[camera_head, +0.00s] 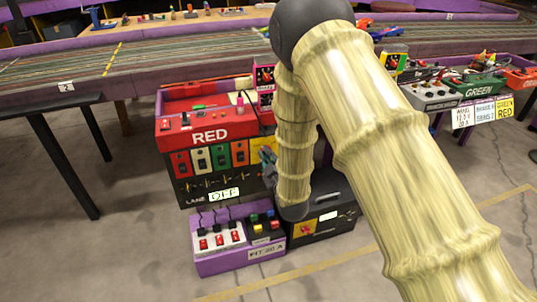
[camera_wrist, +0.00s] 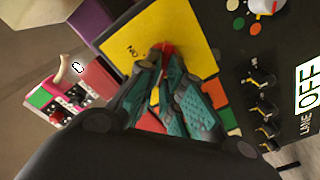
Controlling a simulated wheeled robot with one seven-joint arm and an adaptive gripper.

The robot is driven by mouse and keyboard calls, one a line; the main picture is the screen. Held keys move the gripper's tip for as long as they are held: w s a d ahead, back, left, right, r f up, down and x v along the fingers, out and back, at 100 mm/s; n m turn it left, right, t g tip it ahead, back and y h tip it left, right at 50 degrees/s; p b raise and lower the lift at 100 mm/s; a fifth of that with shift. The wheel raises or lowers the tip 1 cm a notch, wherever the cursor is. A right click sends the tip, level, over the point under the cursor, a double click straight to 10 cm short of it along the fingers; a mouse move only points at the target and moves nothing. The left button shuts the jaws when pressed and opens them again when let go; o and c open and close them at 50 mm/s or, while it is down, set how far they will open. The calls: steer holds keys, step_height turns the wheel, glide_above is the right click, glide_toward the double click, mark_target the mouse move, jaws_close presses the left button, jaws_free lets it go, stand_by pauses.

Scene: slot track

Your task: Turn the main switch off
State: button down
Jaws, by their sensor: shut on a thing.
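The main switch appears as a small red handle (camera_wrist: 166,46) on a yellow plate (camera_wrist: 196,38) in the wrist view, with the word ON printed beside it. My gripper (camera_wrist: 160,62) has its teal fingers shut on this red handle. The fingers hide most of the handle, so I cannot tell its exact position. In the head view my gripper (camera_head: 268,158) reaches the yellow plate (camera_head: 259,145) at the right end of the red console marked RED (camera_head: 208,136). My arm covers part of that console.
A purple switch box (camera_head: 230,258) and a black box (camera_head: 325,228) with a red knob on yellow stand below. A label reading OFF (camera_head: 224,194) sits on the console's dark lower front. The slot track (camera_head: 130,57) runs behind.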

steer(key=shift+n, duration=0.6)
steer(key=c, duration=1.6)
jaws_free()
steer(key=shift+o, duration=0.2)
steer(key=v, duration=1.2)
